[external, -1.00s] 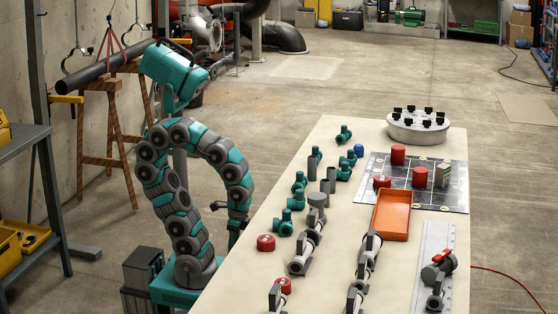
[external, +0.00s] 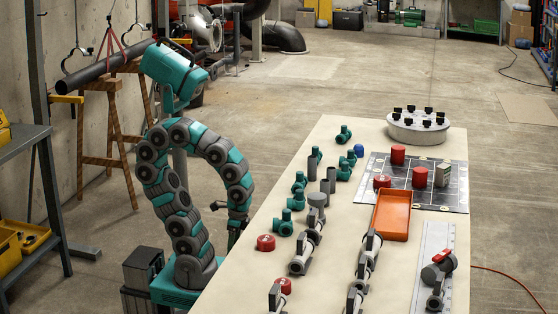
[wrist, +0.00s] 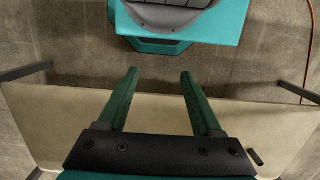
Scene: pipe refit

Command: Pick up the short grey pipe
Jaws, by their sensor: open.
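Several plain grey upright pipe pieces stand on the long pale table (external: 340,262) in the external view. One (external: 332,179) is near the table's middle, with another close at its left (external: 313,168) and a third (external: 325,192) just in front. I cannot tell for certain which is the short grey pipe. My gripper (external: 236,229) hangs by the table's left edge, to the left of the pipes and apart from them. In the wrist view, my gripper (wrist: 158,75) is open and empty, its two green fingers apart over the table edge. No pipe shows there.
Green fittings (external: 286,223) stand around the pipes. Red caps (external: 266,242) and grey valve assemblies (external: 305,248) lie nearer the front. An orange tray (external: 391,216), a dark gridded mat (external: 455,195) and a round flange (external: 418,130) are further right.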

